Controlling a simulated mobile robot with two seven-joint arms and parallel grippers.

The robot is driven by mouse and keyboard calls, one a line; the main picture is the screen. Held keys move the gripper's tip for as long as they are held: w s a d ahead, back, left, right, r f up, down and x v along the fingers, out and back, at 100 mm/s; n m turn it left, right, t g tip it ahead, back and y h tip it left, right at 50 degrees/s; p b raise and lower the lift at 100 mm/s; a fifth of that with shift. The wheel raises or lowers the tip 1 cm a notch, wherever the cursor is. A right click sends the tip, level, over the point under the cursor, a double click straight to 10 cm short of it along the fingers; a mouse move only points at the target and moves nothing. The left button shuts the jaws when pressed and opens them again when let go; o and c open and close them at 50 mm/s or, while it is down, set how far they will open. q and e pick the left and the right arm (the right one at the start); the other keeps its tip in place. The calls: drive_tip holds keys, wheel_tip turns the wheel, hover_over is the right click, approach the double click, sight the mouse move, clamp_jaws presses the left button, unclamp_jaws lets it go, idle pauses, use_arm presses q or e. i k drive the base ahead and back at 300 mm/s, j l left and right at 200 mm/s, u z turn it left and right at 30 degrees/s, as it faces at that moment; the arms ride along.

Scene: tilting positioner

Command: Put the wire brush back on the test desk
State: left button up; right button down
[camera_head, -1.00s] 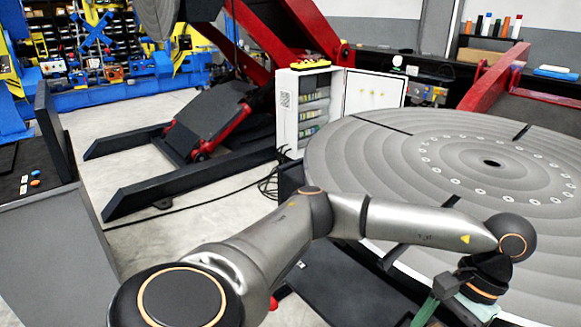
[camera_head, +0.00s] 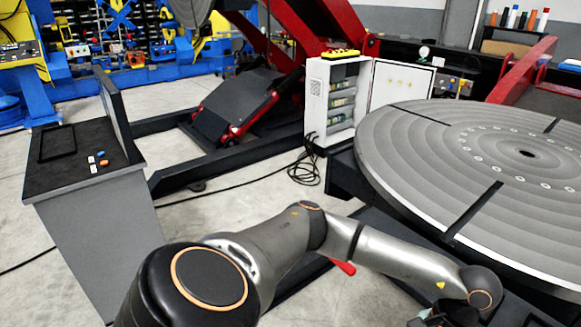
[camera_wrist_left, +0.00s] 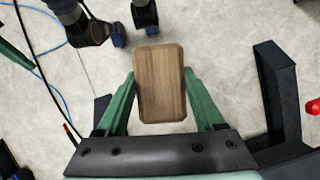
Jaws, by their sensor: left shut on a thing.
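The wire brush (camera_wrist_left: 160,84) shows in the left wrist view as a brown wooden block with cut corners; no bristles are visible. My left gripper (camera_wrist_left: 160,78) has its green fingers shut on the block's two long sides and holds it above the floor. In the head view my left gripper (camera_head: 432,317) is at the bottom edge, mostly cut off, and I cannot make out the brush there. The grey desk (camera_head: 115,178) with a dark top stands at the left, well away from the gripper. My right gripper is not in view.
Small orange and white items (camera_head: 98,159) and a dark frame lie on the desk, which has an upright panel at its back right. A large round turntable (camera_head: 455,140) fills the right. An open white cabinet (camera_head: 333,100) stands behind. Black cables (camera_head: 303,170) lie on the floor.

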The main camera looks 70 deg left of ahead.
sight(56, 174)
drive_tip(key=u, duration=0.85)
drive_tip(key=j+u, duration=0.65)
drive_tip(key=u, duration=0.2)
drive_tip(key=i+j+u, duration=0.35)
drive_tip(key=j+u, duration=0.15)
drive_tip(key=j, duration=0.2)
drive_tip(key=i+j+u, duration=0.1)
drive_tip(key=i+j, duration=0.2)
drive_tip(key=j, duration=0.2)
drive_tip(key=i+j, duration=0.3)
drive_tip(key=j, duration=0.2)
drive_tip(key=i+j+u, duration=0.15)
drive_tip(key=j, duration=0.35)
drive_tip(key=i, duration=0.15)
